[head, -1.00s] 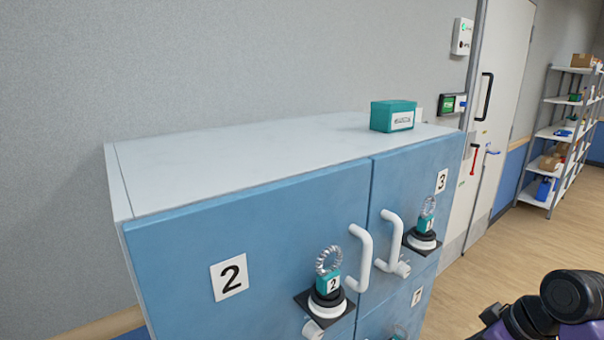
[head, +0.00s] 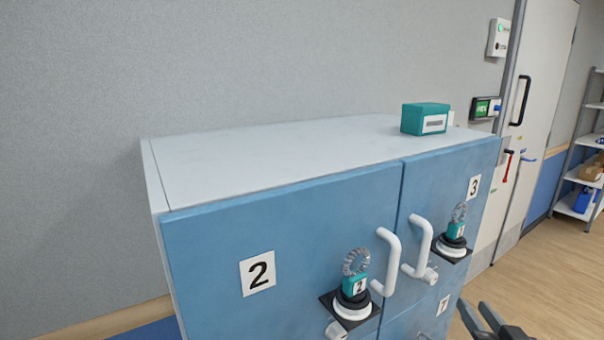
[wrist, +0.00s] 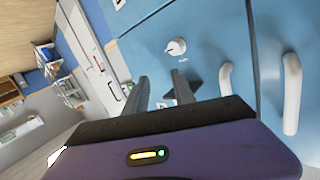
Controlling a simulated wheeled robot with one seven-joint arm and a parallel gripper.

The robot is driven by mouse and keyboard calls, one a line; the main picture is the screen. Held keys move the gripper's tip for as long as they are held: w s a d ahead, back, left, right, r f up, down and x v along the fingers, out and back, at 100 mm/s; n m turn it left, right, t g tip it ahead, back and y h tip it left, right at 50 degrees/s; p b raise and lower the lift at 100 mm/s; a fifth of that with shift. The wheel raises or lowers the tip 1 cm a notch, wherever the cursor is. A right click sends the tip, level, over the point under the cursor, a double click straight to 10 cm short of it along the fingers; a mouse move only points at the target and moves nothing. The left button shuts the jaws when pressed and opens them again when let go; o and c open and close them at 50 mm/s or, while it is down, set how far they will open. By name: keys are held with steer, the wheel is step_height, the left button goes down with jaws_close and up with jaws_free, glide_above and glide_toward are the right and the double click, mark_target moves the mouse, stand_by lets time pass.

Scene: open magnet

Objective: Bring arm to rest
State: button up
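My gripper (head: 477,306) shows at the bottom right of the head view, in front of the right side of the blue cabinet (head: 225,235). Only its dark fingers show there, spread apart. In the wrist view the gripper (wrist: 160,84) has its two fingers apart, with nothing seen held between them. The cabinet front lies behind the fingers, tilted in that view. The rest of my arm is out of the head view.
Doors 2 and 3 have white handles (head: 386,262) and black-and-white locks with teal tags (head: 352,297) sticking out. A teal box (head: 425,118) stands on the cabinet top. A room door (head: 540,100) and shelf (head: 592,150) are at right, with open floor (head: 545,285).

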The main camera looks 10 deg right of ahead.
steer(key=s+a+f+n+y, duration=0.1)
steer(key=s+a+f, duration=0.2)
steer(key=s+a, duration=0.4)
steer(key=s+a+f+n+y, duration=0.2)
steer(key=s+a, duration=0.5)
steer(key=s, duration=0.9)
steer(key=s+a+f+n+y, duration=0.1)
steer(key=s+a+f+n, duration=0.1)
steer(key=s+a, duration=0.6)
steer(key=s+f, duration=0.1)
steer(key=s, duration=0.2)
steer(key=shift+s+f+g+y+b, duration=0.3)
steer(key=shift+f+g+y+b, duration=0.05)
steer(key=shift+g+y+b, duration=0.05)
